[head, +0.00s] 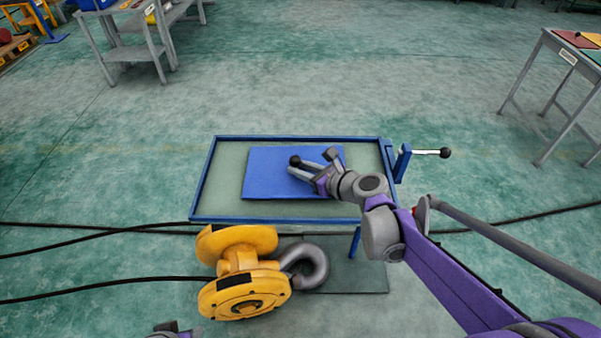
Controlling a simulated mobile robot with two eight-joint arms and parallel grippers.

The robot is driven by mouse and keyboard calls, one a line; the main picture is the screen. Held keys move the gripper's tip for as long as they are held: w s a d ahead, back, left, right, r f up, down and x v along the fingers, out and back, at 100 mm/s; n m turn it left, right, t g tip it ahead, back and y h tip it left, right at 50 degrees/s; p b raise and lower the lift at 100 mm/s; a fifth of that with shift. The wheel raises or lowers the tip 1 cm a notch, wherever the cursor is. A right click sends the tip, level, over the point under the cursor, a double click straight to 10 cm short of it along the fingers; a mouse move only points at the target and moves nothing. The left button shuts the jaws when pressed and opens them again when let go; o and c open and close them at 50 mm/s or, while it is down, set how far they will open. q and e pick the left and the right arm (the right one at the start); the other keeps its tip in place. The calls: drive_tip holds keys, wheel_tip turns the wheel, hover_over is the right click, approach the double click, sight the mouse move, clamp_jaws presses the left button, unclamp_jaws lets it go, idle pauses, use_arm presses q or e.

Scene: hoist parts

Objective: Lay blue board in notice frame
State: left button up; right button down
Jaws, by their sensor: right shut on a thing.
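The gripper and wrist hide the board's right part. A small part of what looks like my left gripper (170,331) shows at the bottom edge; its fingers cannot be made out.
A crank handle with a black knob (446,153) sticks out at the frame's right. A yellow hoist block with a grey hook (245,272) stands in front of the frame. Black cables (90,290) cross the floor. Grey tables stand at far left and right (543,80).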

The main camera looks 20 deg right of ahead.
drive_tip(key=shift+f, duration=0.7)
drive_tip(key=c, duration=0.6)
unclamp_jaws()
drive_tip(key=p+v, duration=0.2)
drive_tip(key=v, duration=1)
